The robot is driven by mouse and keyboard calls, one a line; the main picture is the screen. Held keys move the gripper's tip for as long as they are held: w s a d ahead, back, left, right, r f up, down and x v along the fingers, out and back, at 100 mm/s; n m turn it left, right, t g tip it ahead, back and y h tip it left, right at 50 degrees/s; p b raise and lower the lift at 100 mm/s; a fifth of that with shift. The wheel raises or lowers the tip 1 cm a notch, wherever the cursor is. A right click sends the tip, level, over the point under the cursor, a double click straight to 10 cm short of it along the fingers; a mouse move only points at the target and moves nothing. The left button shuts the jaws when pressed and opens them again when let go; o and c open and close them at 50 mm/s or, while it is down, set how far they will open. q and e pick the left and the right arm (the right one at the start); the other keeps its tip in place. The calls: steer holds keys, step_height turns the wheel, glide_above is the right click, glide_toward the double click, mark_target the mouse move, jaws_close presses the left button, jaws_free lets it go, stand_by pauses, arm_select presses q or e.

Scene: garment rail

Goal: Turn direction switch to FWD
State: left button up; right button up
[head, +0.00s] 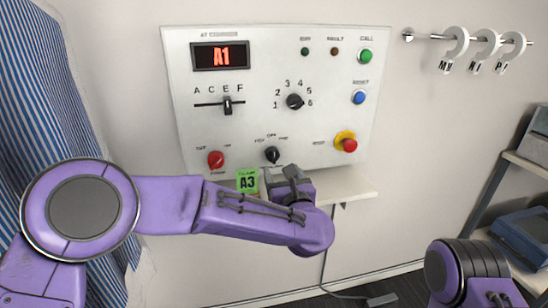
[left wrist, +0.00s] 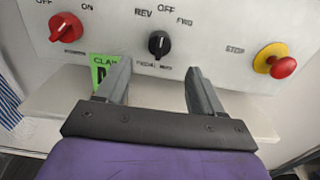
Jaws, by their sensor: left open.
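The direction switch (head: 272,155) is a black rotary knob low on the white control panel (head: 270,120). In the left wrist view the knob (left wrist: 159,44) sits under the labels REV, OFF and FWD and points roughly up, toward OFF. My left gripper (head: 280,174) is just below and in front of it. In the left wrist view its two grey fingers (left wrist: 158,74) are spread and empty, apart from the knob, which shows between and beyond their tips. My right gripper is out of view; only part of my right arm shows.
A red power knob (head: 216,159) is left of the switch, and a red stop button (head: 349,145) on yellow is to the right. Striped cloth (head: 40,90) hangs at left.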

mark_target(274, 157)
arm_select(q)
steer(key=p+x, duration=0.2)
steer(key=x, duration=0.7)
steer(key=shift+w+f, duration=0.1)
steer(key=c, duration=1)
steer(key=shift+c, duration=0.2)
